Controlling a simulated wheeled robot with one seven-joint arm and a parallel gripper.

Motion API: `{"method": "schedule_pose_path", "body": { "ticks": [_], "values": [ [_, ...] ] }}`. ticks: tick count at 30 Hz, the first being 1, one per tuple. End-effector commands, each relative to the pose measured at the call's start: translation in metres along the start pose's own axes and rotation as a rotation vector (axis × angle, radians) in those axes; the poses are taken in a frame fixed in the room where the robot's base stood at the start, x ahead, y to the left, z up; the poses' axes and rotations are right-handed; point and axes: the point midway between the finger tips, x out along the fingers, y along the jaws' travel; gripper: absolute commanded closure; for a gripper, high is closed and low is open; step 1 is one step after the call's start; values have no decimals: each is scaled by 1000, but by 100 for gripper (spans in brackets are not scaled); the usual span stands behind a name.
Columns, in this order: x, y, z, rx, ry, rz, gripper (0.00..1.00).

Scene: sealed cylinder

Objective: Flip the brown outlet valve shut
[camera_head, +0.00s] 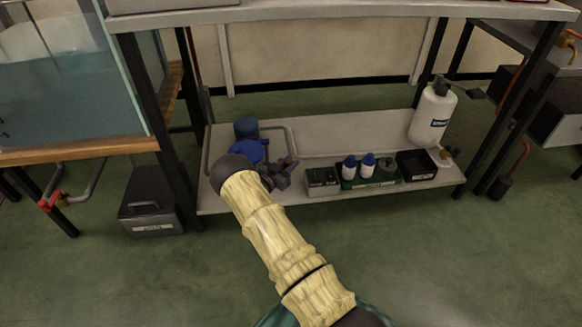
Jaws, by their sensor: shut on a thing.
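A white cylinder (431,116) with a dark top and a label stands upright at the right end of the lower shelf. A small brown fitting (445,153) sits low at its foot on the right; it looks like the brown outlet valve, but it is too small to tell how its lever is turned. My arm rises from the bottom middle up and left to a dark joint in front of the shelf's left end, well left of the cylinder. I cannot make out my gripper beyond this joint.
The lower shelf (330,147) also holds a blue pump-like unit (246,128), two blue-capped bottles (368,167) and a black open box (416,166). Dark posts and an upper shelf (340,11) frame it. A glass tank (60,80) stands left. The green floor in front is clear.

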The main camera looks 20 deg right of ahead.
Motion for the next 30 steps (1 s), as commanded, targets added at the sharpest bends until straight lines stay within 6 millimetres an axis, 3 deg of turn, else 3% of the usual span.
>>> {"method": "schedule_pose_path", "body": {
  "ticks": [21,22,24,30],
  "values": [
    [-5,-2,0,0,1,102,98],
    [-5,-2,0,0,1,102,70],
    [-5,-2,0,0,1,102,56],
    [-5,-2,0,0,2,102,54]
  ]
}}
